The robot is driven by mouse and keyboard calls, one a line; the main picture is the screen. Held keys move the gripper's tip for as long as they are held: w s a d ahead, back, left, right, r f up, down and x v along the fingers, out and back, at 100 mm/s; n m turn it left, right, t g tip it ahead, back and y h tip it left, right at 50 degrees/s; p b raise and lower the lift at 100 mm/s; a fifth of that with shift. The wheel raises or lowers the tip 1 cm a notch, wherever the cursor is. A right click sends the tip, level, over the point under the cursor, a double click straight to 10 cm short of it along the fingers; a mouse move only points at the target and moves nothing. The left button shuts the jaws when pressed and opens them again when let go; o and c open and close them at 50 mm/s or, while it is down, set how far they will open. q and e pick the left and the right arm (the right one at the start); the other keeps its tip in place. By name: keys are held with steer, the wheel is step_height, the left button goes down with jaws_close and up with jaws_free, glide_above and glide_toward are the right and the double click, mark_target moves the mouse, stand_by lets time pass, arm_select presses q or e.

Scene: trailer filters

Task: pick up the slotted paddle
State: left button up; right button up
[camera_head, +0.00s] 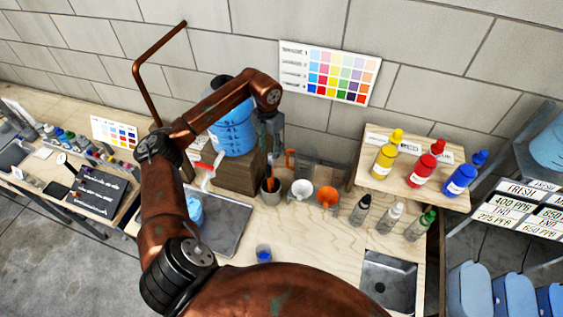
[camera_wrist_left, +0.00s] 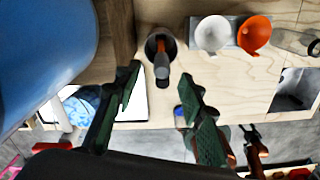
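A grey cup (camera_head: 270,197) stands on the workbench with an upright tool (camera_head: 270,174) in it. The tool has an orange-brown shaft and is probably the slotted paddle; I see no slots. In the left wrist view the cup (camera_wrist_left: 151,45) and the tool's grey end (camera_wrist_left: 161,68) lie ahead of the fingers. My left gripper (camera_head: 272,135) points down above the cup, beside the blue cooler. In the left wrist view, a small rust-coloured part with dark prongs at the lower right may be my right gripper (camera_wrist_left: 252,137).
A blue cooler (camera_head: 234,135) on a wooden block (camera_head: 240,174) stands left of the cup. A white funnel (camera_head: 302,189) and an orange funnel (camera_head: 327,197) stand right of it. Bottles (camera_head: 389,215) stand further right. A metal tray (camera_head: 232,228) lies at front left.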

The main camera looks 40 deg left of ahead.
mark_target(271, 161)
arm_select(q)
steer(key=shift+w, duration=0.25)
steer(key=shift+f+p, duration=0.3)
steer(key=shift+f, duration=0.5)
steer(key=shift+s+f, duration=0.1)
steer(key=shift+f, duration=0.3)
step_height(271, 161, down, 4)
steer(key=shift+s+d+f+p, duration=0.1)
steer(key=shift+f+p, duration=0.05)
steer(key=shift+p, duration=0.85)
steer(key=shift+f, duration=0.45)
arm_select(e)
step_height(271, 161, up, 3)
steer(key=shift+a+f, duration=0.1)
steer(key=shift+f, duration=0.1)
arm_select(q)
jaws_close()
arm_select(e)
steer(key=shift+s, duration=0.1)
